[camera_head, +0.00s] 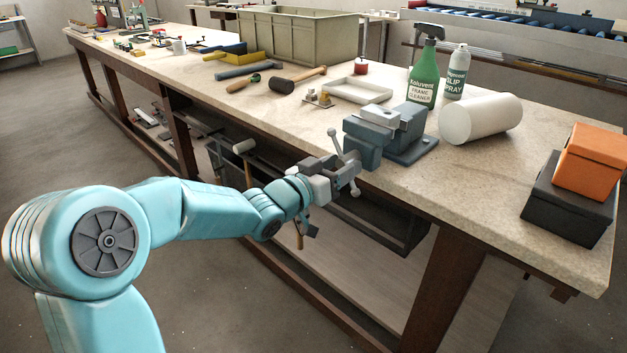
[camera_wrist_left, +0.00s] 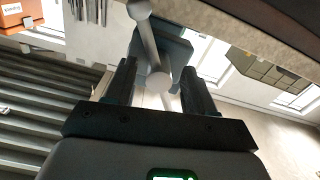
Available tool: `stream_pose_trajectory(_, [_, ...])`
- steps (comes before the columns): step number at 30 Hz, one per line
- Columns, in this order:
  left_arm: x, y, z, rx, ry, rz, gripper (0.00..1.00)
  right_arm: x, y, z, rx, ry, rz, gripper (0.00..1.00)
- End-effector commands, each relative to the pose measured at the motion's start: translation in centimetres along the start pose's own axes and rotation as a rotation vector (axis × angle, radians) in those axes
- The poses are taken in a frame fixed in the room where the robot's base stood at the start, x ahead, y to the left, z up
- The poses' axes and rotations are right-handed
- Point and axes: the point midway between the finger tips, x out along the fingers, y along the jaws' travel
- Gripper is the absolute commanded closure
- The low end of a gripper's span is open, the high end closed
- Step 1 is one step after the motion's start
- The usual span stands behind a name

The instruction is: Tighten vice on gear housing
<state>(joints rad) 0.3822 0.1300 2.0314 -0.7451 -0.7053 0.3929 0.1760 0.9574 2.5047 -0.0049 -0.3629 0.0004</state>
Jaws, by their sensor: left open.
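The blue-grey vice (camera_head: 366,148) is mounted at the front edge of the workbench. A light grey metal block (camera_head: 380,114), likely the gear housing, sits at its jaws; I cannot tell how firmly it is held. The vice's handle (camera_head: 338,146) is a tilted bar with ball ends on the front side. My left gripper (camera_head: 348,174) is open at the handle. In the left wrist view, the handle (camera_wrist_left: 147,45) shows between the open fingers of my left gripper (camera_wrist_left: 160,85), with a clear gap on both sides. My right gripper is not in view.
The workbench (camera_head: 470,195) also bears a green spray bottle (camera_head: 422,78), a spray can (camera_head: 456,75), a white cylinder (camera_head: 482,118), a white tray (camera_head: 361,90), and orange (camera_head: 592,160) and black (camera_head: 566,205) boxes. A mallet (camera_head: 290,83) lies farther left. Floor in front is free.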

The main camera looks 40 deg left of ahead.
Motion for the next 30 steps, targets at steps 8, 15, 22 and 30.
stream_pose_trajectory(8, [-7.3,-0.1,-0.1,0.001,-0.001,-0.005,0.45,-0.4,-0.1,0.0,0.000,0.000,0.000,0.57])
stream_pose_trajectory(15, [-12.6,0.0,0.0,0.001,-0.002,-0.005,0.45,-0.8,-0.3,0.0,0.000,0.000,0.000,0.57])
stream_pose_trajectory(22, [-14.7,0.0,0.0,-0.001,-0.002,-0.001,0.45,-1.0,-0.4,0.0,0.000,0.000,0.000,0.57])
stream_pose_trajectory(30, [-14.9,0.1,0.1,-0.001,-0.002,0.000,0.45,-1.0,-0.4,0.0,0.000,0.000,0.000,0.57])
